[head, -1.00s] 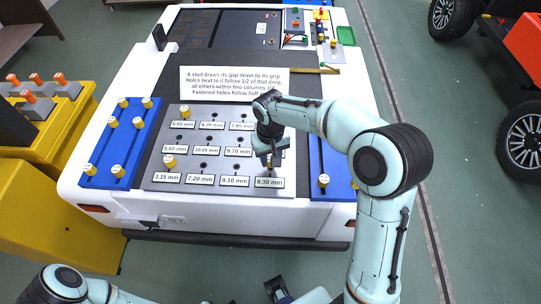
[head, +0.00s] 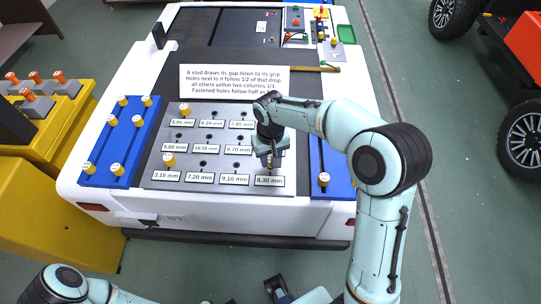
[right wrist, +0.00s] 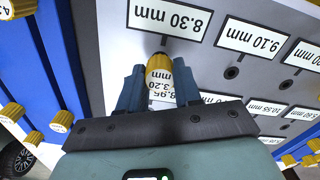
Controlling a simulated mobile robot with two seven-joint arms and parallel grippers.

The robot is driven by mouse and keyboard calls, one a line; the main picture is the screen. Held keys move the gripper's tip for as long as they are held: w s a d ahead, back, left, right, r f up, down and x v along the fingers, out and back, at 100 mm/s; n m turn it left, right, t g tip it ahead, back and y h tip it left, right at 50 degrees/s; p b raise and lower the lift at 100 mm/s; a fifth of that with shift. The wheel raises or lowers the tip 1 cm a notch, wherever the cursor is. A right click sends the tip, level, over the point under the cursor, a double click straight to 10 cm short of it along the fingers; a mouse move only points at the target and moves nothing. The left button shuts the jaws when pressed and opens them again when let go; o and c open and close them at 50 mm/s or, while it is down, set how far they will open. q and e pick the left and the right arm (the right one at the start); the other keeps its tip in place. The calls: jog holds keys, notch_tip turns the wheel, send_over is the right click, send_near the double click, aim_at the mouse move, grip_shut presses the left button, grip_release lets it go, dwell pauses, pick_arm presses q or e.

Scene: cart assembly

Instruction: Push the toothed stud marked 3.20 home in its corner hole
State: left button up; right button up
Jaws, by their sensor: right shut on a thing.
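The yellow toothed stud (right wrist: 159,66) is between the fingers of my right gripper (right wrist: 158,80) in the right wrist view. Its white label (right wrist: 160,90) reads 3.20 on one line. In the head view my right gripper (head: 271,161) points down at the front right corner of the grey plate (head: 150,184), just above the 8.30 mm label (head: 269,181). The stud's lower end meets the plate beside that label; the hole is hidden, so its depth cannot be told. A dark part of my left gripper (head: 278,289) shows at the bottom edge, its jaws unclear.
Other studs stand in the plate (head: 168,159). A white instruction sign (head: 235,80) stands behind the plate.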

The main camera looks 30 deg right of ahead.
jog(key=shift+f+b, duration=0.5)
jog(key=shift+f, duration=0.45)
jog(key=o, duration=1.1)
jog(key=shift+r, duration=0.1)
notch_tip(320, 180, up, 13)
jog(key=shift+r+p, duration=0.1)
jog(key=shift+p, duration=0.8)
